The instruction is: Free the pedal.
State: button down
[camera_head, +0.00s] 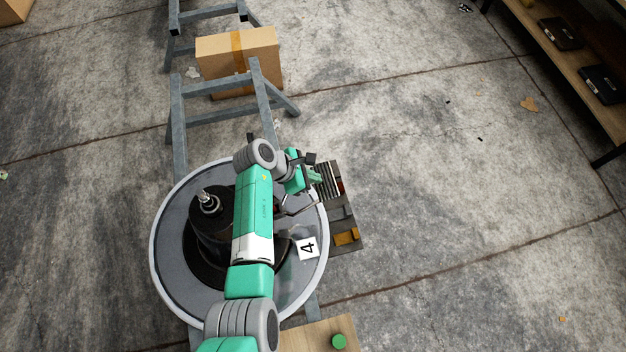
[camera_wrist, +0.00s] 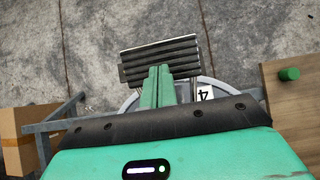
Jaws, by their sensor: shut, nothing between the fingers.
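The ribbed grey pedal (camera_head: 329,180) sits at the right edge of the round chair base (camera_head: 176,284). In the wrist view the pedal (camera_wrist: 160,50) lies ahead of my fingers, with its dark ribs running across. My gripper (camera_head: 314,177) is at the pedal's left side in the head view. In the wrist view my gripper (camera_wrist: 160,70) is shut and empty, its green fingertips overlapping the pedal's near ribs. I cannot tell whether they touch it. My arm hides part of the base and the pedal's linkage. Whatever holds the pedal is not clear.
A black column with a metal stem (camera_head: 207,203) rises from the base. A white "4" card (camera_head: 308,248) lies on the base's right side. An orange block (camera_head: 346,237) is below the pedal. A grey frame (camera_head: 215,113) and cardboard box (camera_head: 228,52) stand behind.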

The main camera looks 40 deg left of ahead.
aim_at(325, 182)
jog(key=shift+s+f+b+x, duration=0.1)
jog(key=shift+b+x, duration=1.05)
jog(key=shift+x, duration=0.6)
jog(key=shift+s+f+b+x, duration=0.15)
jog(key=shift+b+x, duration=0.95)
jog(key=shift+x, duration=0.6)
jog(key=shift+a+r+p, duration=0.15)
jog(key=shift+r+p, duration=0.3)
jog(key=p+v, duration=0.4)
jog(key=p, duration=0.1)
jog(key=p+v, duration=0.2)
jog(key=shift+w+r+p, duration=0.2)
jog(key=shift+r+p, duration=0.1)
jog(key=shift+r, duration=0.35)
jog(key=shift+f, duration=0.2)
